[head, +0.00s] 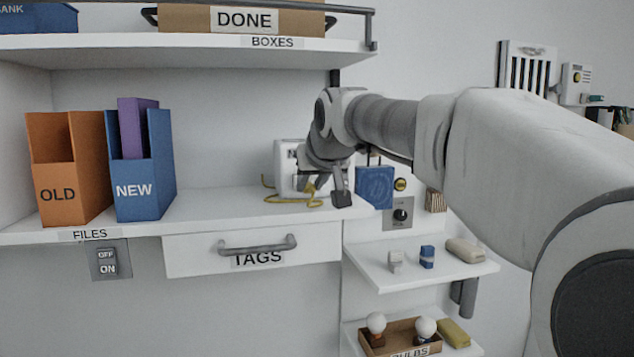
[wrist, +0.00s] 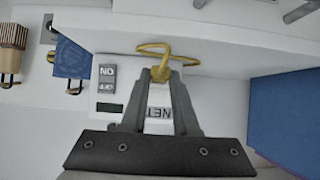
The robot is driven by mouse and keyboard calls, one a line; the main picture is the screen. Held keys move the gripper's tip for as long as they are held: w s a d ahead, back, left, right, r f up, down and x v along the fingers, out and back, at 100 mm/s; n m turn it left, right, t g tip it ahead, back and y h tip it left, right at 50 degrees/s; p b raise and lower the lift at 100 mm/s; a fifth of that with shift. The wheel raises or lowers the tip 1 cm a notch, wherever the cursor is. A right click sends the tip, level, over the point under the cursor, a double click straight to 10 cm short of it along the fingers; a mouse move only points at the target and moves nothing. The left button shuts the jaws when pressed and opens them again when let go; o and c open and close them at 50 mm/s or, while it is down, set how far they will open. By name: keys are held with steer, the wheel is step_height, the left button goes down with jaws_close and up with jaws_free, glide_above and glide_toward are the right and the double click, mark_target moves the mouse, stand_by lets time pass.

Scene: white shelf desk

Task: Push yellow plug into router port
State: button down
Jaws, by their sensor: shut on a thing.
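The router is a white box (head: 287,158) on the shelf, partly hidden behind my gripper (head: 325,188) in the head view. In the wrist view, the router (wrist: 130,74) lies behind the fingers, with a label reading NET upside down and a dark rectangle on its face. My gripper (wrist: 161,80) is shut on the yellow plug (wrist: 160,73), which shows between the fingertips. The yellow cable (wrist: 183,58) loops away from the plug and lies on the shelf in the head view (head: 285,199). The fingers hide the plug's far end, and I cannot tell whether it touches a port.
The orange OLD file box (head: 62,180) and blue NEW file box (head: 150,185) stand at left. A blue panel (head: 375,187) is right of my gripper. The TAGS drawer (head: 200,256) is below, and the BOXES shelf (head: 190,44) overhead. The shelf between files and router is clear.

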steer(key=shift+w+a+p, duration=0.2)
steer(key=shift+w+p, duration=0.15)
steer(key=shift+w, duration=0.25)
steer(key=shift+w+a+p, duration=0.15)
steer(key=shift+w+p, duration=0.2)
steer(key=shift+w, duration=0.2)
steer(key=c, duration=0.6)
jaws_free()
steer(key=b+v, duration=0.2)
steer(key=v, duration=1.5)
steer(key=shift+s, duration=0.25)
steer(key=shift+d, duration=0.15)
steer(key=s+d+f+m+g+h, duration=0.1)
steer(key=s+d+f, duration=0.3)
steer(key=s+f, duration=0.3)
steer(key=s+d+f+m+g+h, duration=0.1)
steer(key=s+d+f, duration=0.4)
steer(key=f, duration=0.9)
steer(key=s+d+f+m+g+h, duration=0.1)
steer(key=s+d+f+g, duration=0.2)
steer(key=s+f, duration=0.7)
steer(key=shift+s+d+f, duration=0.2)
steer(key=shift+d+f, duration=0.5)
steer(key=shift+f, duration=0.05)
